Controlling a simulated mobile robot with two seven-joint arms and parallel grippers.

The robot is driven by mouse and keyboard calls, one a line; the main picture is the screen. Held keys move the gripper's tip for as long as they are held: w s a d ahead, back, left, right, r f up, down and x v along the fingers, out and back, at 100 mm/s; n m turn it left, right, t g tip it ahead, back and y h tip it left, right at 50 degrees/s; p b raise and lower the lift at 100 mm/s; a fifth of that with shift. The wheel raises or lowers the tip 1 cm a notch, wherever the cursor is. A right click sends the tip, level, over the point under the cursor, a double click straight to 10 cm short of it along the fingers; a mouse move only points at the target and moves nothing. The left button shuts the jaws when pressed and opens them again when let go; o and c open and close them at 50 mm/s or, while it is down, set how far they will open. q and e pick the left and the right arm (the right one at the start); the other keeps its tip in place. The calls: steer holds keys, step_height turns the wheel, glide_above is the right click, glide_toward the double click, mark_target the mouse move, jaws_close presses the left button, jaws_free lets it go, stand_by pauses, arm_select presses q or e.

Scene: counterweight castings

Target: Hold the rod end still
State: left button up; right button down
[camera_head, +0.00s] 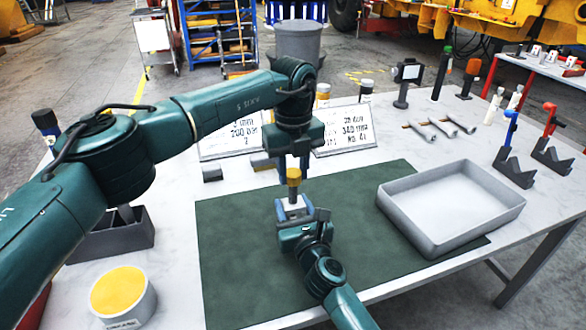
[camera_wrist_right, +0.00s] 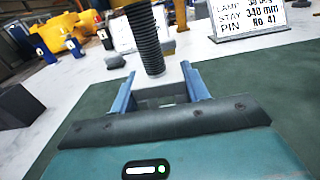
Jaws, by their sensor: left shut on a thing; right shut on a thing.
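A rod has a yellow upper part (camera_head: 293,177) and a dark threaded lower length (camera_wrist_right: 148,42). My left gripper (camera_head: 293,170) points down from above and is shut on the rod's yellow upper part. My right gripper (camera_head: 293,207) comes up from the front, directly below. It is shut on a small pale grey block (camera_head: 293,203), which shows as a darker block between the blue fingers (camera_wrist_right: 160,85) in the right wrist view. The rod's lower end appears close to that block; whether they touch I cannot tell.
A green mat (camera_head: 240,270) lies under both grippers. An empty grey tray (camera_head: 437,243) stands to the right. Two printed cards (camera_head: 345,130) stand behind. A round yellow-topped container (camera_head: 124,295) and a dark grey bin (camera_head: 130,240) are at the left.

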arm_select(q)
steer(key=m, duration=0.6)
steer(key=shift+m, duration=0.4)
steer(key=m, duration=1.2)
steer(key=shift+m, duration=0.4)
steer(key=m, duration=1.2)
steer(key=shift+m, duration=0.3)
steer(key=m, duration=1.5)
